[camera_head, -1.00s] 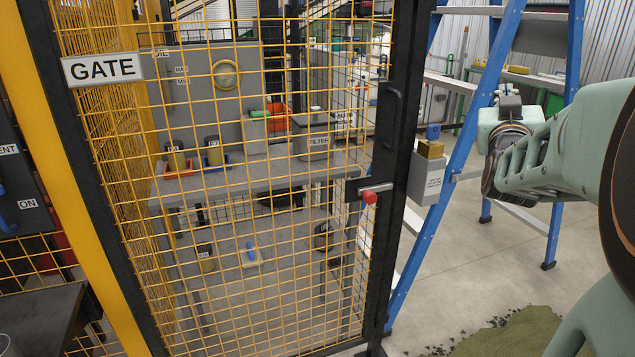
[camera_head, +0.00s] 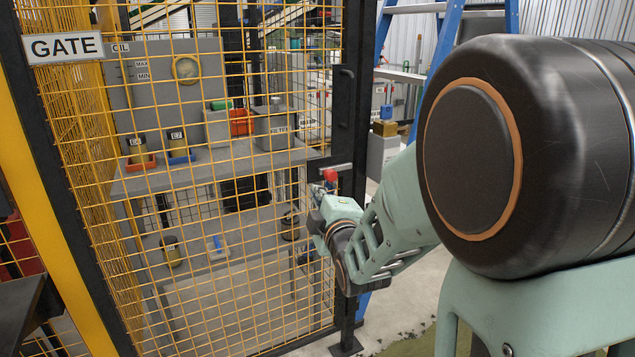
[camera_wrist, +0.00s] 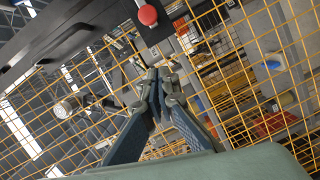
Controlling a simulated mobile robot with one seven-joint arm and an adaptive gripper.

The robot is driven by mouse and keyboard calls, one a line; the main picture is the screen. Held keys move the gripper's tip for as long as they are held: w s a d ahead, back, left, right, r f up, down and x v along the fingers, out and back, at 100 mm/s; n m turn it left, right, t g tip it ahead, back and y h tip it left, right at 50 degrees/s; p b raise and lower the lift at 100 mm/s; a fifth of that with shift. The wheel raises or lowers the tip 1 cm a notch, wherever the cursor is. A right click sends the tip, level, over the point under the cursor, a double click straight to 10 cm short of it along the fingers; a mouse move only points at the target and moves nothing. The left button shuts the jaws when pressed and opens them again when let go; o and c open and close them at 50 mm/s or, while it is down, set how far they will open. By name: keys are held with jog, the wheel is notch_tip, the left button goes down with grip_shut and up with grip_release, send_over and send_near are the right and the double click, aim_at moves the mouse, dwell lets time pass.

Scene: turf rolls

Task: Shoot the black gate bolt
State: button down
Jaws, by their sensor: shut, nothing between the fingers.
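The gate bolt (camera_head: 338,168) is a short bar on a black plate at the latch edge of the mesh gate, at mid-height. Its red knob (camera_head: 330,175) faces out; in the wrist view the red knob (camera_wrist: 148,15) is at the top, on the black plate. My gripper (camera_head: 318,190) is just below the knob in the head view, in front of the mesh, fingers pointing up. In the wrist view my gripper (camera_wrist: 160,80) is shut and empty, its fingertips below and apart from the knob. Whether the bolt reaches into a keeper is unclear.
A black handle (camera_head: 345,97) stands on the gate's edge post above the bolt. Behind the mesh is a grey bench (camera_head: 200,175) with containers. A blue ladder (camera_head: 445,50) stands to the right.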

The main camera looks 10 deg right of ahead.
aim_at(335, 168)
jog(key=shift+w, duration=0.1)
jog(key=w+d+f+b, duration=0.1)
jog(key=w+d, duration=0.2)
jog(key=w, duration=0.8)
jog(key=shift+f+b, duration=0.3)
jog(key=shift+b, duration=0.05)
jog(key=d, duration=0.1)
jog(key=w+d+b, duration=0.1)
jog(key=d, duration=0.1)
jog(key=d+b, duration=0.1)
jog(key=d, duration=0.1)
jog(key=shift+w, duration=0.25)
